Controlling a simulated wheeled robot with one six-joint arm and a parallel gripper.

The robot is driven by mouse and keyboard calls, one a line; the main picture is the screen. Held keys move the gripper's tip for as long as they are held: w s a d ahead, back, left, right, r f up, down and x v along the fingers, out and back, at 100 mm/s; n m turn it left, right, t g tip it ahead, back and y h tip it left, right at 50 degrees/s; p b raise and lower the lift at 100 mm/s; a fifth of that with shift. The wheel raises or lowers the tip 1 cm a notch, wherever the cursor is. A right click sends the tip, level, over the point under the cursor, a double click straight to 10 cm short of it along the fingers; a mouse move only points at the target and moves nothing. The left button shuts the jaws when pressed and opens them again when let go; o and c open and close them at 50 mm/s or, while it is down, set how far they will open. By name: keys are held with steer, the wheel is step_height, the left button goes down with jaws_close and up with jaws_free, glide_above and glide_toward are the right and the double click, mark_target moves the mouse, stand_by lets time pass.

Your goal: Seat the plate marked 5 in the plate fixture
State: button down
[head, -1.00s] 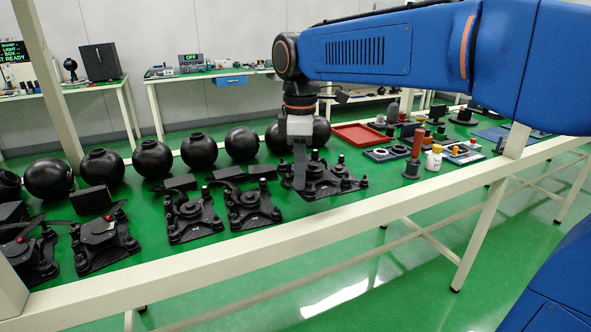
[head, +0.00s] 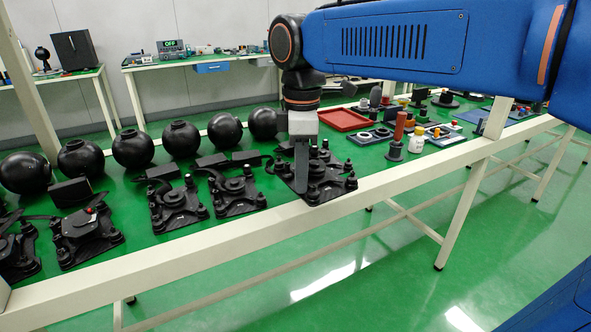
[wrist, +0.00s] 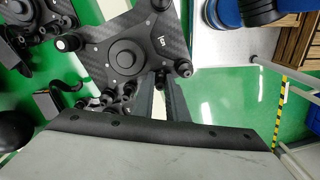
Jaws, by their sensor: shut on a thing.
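The plate marked 5 (wrist: 125,55) is a dark carbon-look plate with a round hub and knobs at its corners. Its white-edged label shows in the wrist view. In the head view this plate (head: 322,172) is at the right end of a row of similar dark assemblies. My gripper (head: 301,188) points down at its near left edge. The wrist view shows the fingers (wrist: 160,88) shut at the plate's near edge. Whether the plate is lifted clear of the bench is hard to tell. I cannot pick out the plate fixture with certainty.
Other dark assemblies (head: 235,190) stand close to the left, with black spheres (head: 133,148) behind. A red tray (head: 343,120), a brown-topped post (head: 397,135) and a white bottle (head: 416,142) stand right. The bench's pale front rail (head: 230,232) runs close by.

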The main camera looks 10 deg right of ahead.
steer(key=s+d, duration=0.2)
steer(key=s, duration=0.8)
steer(key=shift+s+d, duration=0.35)
steer(key=shift+d, duration=0.05)
stand_by(0.5)
